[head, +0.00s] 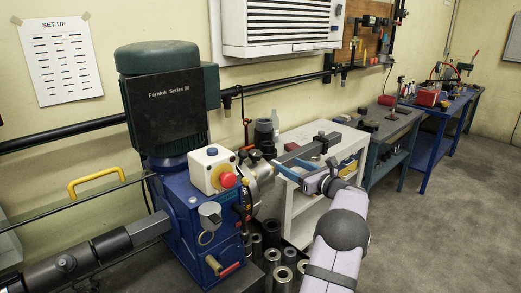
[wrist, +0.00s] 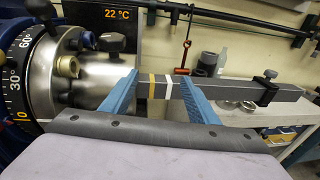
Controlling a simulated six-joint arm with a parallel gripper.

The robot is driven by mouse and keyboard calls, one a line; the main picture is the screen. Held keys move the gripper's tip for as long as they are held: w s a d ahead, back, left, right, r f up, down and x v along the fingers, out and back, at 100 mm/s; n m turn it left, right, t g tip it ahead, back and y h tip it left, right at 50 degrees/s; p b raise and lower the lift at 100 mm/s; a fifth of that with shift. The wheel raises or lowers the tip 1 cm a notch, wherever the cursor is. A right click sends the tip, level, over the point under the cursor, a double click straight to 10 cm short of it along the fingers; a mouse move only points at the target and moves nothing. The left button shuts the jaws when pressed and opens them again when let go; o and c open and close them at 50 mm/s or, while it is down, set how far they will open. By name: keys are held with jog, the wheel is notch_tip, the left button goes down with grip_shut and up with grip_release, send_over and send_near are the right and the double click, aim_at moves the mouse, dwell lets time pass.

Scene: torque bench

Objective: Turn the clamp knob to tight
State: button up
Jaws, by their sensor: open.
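A black knob (wrist: 115,42) sits on top of a silver metal cylinder (wrist: 90,80) in the wrist view. A dark square bar (wrist: 232,89) with yellow and white bands extends right from the cylinder. A small black clamp (wrist: 266,88) with a knob on top sits on the bar near its right end. I cannot tell which knob is the task's clamp knob. My gripper (wrist: 160,82) is open, its two blue fingers apart in front of the banded part of the bar. It also shows beside the bar in the head view (head: 288,168). Finger contact with the bar is unclear.
A blue machine (head: 185,225) with a red stop button (head: 228,180) stands left of my gripper. Several metal sockets (head: 272,235) stand below. A white cart (head: 300,205) is behind the bar. The floor (head: 420,235) at the right is clear.

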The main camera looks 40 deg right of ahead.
aim_at(261, 156)
jog(key=w+a+r+n+y+p, duration=0.1)
jog(key=w+a, duration=0.1)
jog(key=w+a+r+n+y+p, duration=0.1)
jog(key=w+a+r+y, duration=0.1)
jog(key=a, duration=0.1)
jog(key=w+a+r+n+y+p, duration=0.1)
jog(key=w+a+y+p, duration=0.1)
jog(key=shift+a+r+n+t, duration=0.3)
jog(key=shift+a+n+t, duration=0.05)
jog(key=shift+n+t, duration=0.05)
jog(key=shift+w+a+f, duration=0.1)
jog(key=shift+w+f, duration=0.05)
jog(key=shift+w, duration=0.55)
jog(key=c, duration=1.1)
